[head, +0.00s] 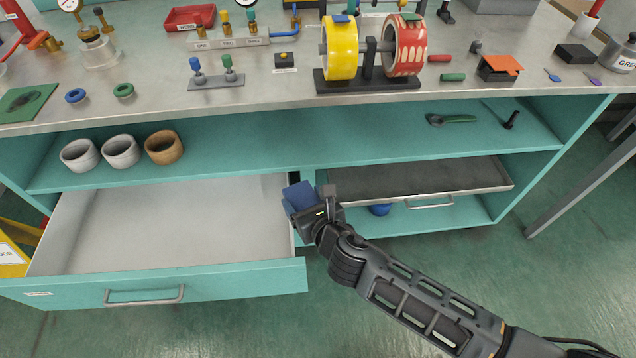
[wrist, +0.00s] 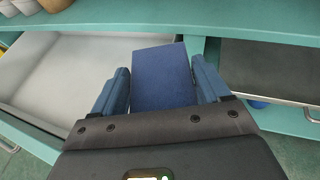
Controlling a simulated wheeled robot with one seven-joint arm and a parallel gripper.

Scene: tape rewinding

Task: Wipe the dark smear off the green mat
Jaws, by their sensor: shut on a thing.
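The green mat (head: 50,92) lies on the bench top at the far left, partly cut off by the picture edge. The dark smear (head: 27,103) shows on it. My gripper (head: 305,200) is shut on a blue block (wrist: 161,76), which sits between its two fingers in the wrist view. The block also shows in the head view (head: 297,194). My gripper is below the bench top, at the right end of the open drawer, well to the right of the mat.
The open drawer (head: 170,225) looks empty. A blue ring (head: 75,95) and a green ring (head: 123,90) lie right of the mat. Several cups (head: 120,151) stand on the shelf below. A two-reel tape stand (head: 368,85) is at the bench's middle edge. A dark tray (head: 420,180) is at right.

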